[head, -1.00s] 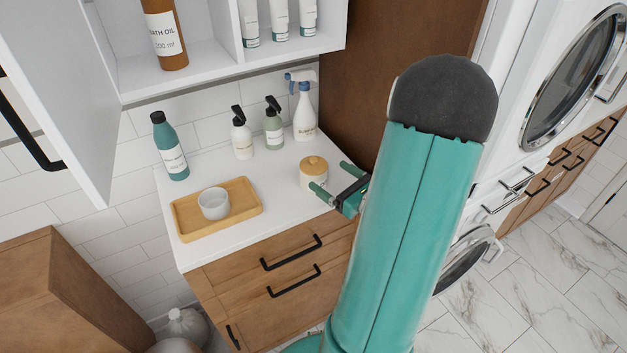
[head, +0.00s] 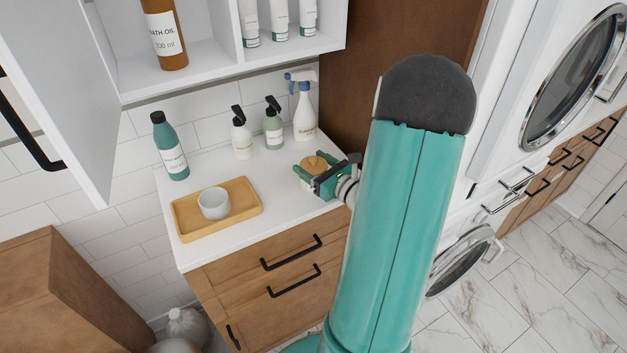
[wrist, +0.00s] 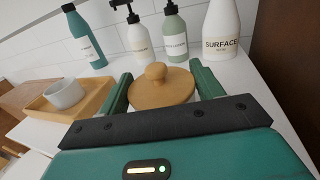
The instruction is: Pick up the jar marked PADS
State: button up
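A small jar with a round wooden lid and knob (head: 314,163) stands on the white counter near its right end. Its label cannot be read, as my gripper covers most of its body. In the wrist view the wooden lid (wrist: 162,86) lies between my two green fingers. My gripper (head: 306,176) is open, with one finger on each side of the jar. In the wrist view, gaps show between the lid and the fingers (wrist: 160,92), so they look apart from it. The jar stands upright.
A wooden tray (head: 245,206) with a grey-white cup (head: 214,203) is left of the jar. Behind stand a teal bottle (head: 170,147), a white pump bottle (head: 242,139), a green pump bottle (head: 273,128) and a white spray bottle (head: 305,116). A brown panel (head: 385,60) rises at right.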

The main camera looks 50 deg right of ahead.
jog(key=c, duration=0.8)
jog(key=shift+r, duration=0.1)
